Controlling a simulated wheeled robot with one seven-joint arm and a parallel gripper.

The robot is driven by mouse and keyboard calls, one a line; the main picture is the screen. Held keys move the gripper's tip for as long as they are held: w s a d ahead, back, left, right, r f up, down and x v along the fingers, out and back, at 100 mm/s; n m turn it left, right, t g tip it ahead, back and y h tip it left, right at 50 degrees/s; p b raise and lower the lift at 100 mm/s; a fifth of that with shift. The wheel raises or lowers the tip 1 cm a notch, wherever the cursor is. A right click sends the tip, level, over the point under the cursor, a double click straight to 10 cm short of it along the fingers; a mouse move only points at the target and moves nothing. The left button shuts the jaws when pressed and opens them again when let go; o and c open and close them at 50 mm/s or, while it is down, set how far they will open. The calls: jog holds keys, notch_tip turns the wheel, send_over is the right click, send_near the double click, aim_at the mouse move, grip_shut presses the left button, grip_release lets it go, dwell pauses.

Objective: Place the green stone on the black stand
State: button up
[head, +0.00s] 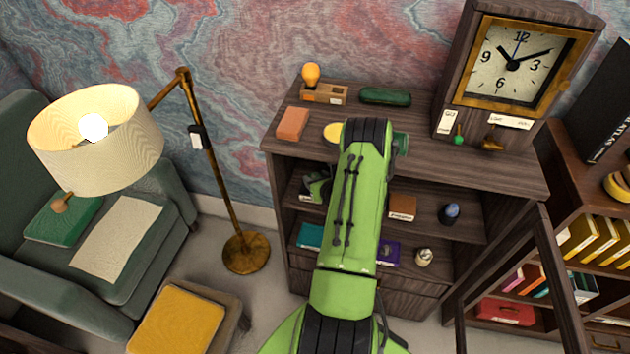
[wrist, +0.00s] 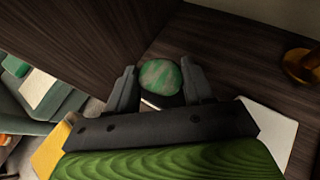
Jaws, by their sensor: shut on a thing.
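The green stone (wrist: 160,77), rounded and marbled with paler patches, sits between the two dark fingers of my gripper (wrist: 160,85) in the wrist view. My gripper is shut on it. A dark shape shows just below the stone, partly hidden by the fingers and palm; I cannot tell whether it is the black stand or whether the stone touches it. In the head view my green arm covers the middle of the shelf unit, and the stone cannot be made out there. I cannot identify the black stand with certainty in either view.
A dark wooden panel (wrist: 90,45) rises close on the left in the wrist view. The shelf unit (head: 470,175) carries a clock (head: 510,65), an orange block (head: 292,123) and a dark blue egg-shaped thing (head: 449,213). A floor lamp (head: 217,150) stands left of it.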

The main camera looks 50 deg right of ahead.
jog(key=shift+w+d, duration=0.2)
jog(key=shift+w, duration=0.2)
jog(key=f, duration=0.3)
jog(key=shift+w+d+f, duration=0.2)
jog(key=shift+w+f, duration=0.05)
jog(key=shift+f, duration=0.05)
jog(key=shift+f, duration=0.15)
jog(key=o, duration=1.1)
